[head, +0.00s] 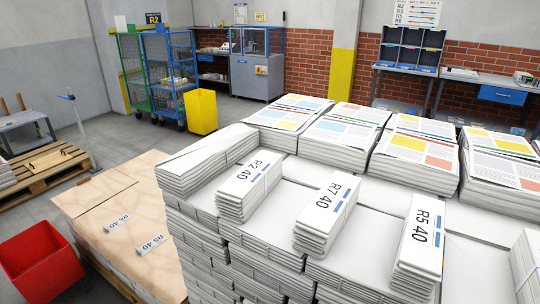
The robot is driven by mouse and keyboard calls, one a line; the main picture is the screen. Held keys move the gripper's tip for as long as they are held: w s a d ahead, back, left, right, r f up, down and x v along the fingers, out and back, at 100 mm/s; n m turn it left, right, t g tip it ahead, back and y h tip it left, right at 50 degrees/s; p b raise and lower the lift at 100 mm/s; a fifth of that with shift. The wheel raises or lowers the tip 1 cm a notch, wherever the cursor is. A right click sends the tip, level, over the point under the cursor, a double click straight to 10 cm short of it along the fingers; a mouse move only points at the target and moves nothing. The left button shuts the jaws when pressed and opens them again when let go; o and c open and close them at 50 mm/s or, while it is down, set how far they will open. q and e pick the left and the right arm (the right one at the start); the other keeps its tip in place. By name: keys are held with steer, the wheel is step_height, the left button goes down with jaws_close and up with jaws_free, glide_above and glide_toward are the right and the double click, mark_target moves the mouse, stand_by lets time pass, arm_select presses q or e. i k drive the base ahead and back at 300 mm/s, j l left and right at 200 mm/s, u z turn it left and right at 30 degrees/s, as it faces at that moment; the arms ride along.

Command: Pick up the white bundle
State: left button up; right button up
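Several white newspaper bundles lie on top of a tall stack of white papers (205,238). One labelled "R2 40" (250,186) lies at the left of the front row. One labelled "R7 40" (327,215) lies in the middle, and one labelled "R5 40" (420,240) to its right. Another white bundle (526,262) is cut off at the right edge. Larger plain white bundles (200,165) sit at the stack's left corner. Neither of my grippers shows in the head view.
Colour-printed newspaper piles (415,150) stand behind the labelled bundles. A brown-covered pallet load (118,215) with two small labels stands left, beside a red bin (38,262). Blue and green cage trolleys, a yellow bin (200,112) and workbenches stand behind. Grey floor is open between.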

mark_target(417, 269)
steer(key=i+j, duration=0.25)
steer(key=k+l+z, duration=0.15)
steer(key=k+z, duration=0.15)
steer(key=i+l+z, duration=0.1)
steer(key=z, duration=0.25)
steer(key=i+l+z, duration=0.1)
steer(key=z, duration=0.25)
steer(key=i+j, duration=0.05)
steer(key=i, duration=0.05)
